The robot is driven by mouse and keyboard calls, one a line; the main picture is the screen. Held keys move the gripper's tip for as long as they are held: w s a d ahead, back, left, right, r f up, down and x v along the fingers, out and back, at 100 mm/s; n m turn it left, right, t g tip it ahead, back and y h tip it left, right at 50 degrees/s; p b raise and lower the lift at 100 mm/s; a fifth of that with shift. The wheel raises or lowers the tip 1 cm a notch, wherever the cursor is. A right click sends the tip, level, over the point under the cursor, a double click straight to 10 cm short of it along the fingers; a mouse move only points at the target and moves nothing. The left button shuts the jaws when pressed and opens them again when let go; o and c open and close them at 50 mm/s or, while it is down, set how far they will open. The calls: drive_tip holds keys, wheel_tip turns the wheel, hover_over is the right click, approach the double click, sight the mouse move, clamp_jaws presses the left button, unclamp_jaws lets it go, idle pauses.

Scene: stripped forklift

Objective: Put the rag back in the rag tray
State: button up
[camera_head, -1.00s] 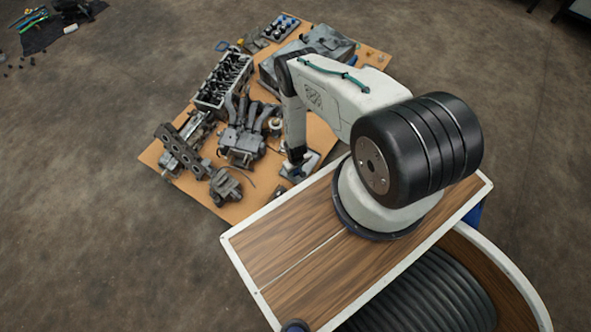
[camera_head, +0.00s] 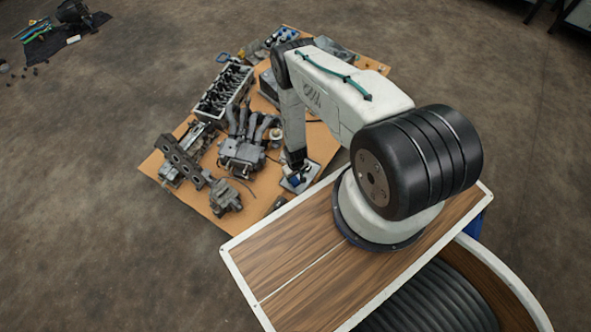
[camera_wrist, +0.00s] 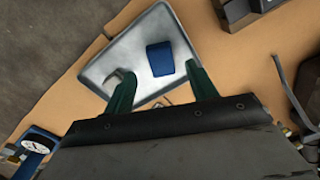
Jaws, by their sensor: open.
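The rag tray (camera_wrist: 105,62) is a shallow grey metal tray on the brown board, in the upper middle of the wrist view. The blue rag (camera_wrist: 160,58) is a small folded block lying inside it, towards its right side. My gripper (camera_wrist: 158,74) has two green fingers spread apart over the tray, with the rag just beyond and between the fingertips. Neither finger visibly grips it. In the head view the tray (camera_head: 309,175) lies at the board's near edge, under my gripper (camera_head: 296,165). The rag there is small and partly hidden.
Engine parts crowd the board, including a cylinder head (camera_head: 226,88) and a manifold block (camera_head: 242,155). A blue gauge (camera_wrist: 38,143) lies lower left in the wrist view. A dark part (camera_wrist: 238,12) stands right of the tray.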

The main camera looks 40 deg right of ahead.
drive_tip(key=w+r, duration=0.4)
drive_tip(key=r, duration=0.6)
drive_tip(key=w+r, duration=0.4)
drive_tip(key=r, duration=0.5)
drive_tip(key=w+r, duration=0.5)
drive_tip(key=r, duration=0.5)
wheel_tip(320, 180, up, 49)
drive_tip(key=t, duration=0.1)
hover_over(295, 181)
drive_tip(key=w+a, duration=0.2)
drive_tip(key=a, duration=0.4)
drive_tip(key=s+a+r, duration=0.1)
drive_tip(key=s+r, duration=0.3)
drive_tip(key=s, duration=0.7)
drive_tip(key=s+a+r, duration=0.1)
drive_tip(key=s+r, duration=0.4)
drive_tip(key=s, duration=0.7)
drive_tip(key=shift+a+r, duration=0.25)
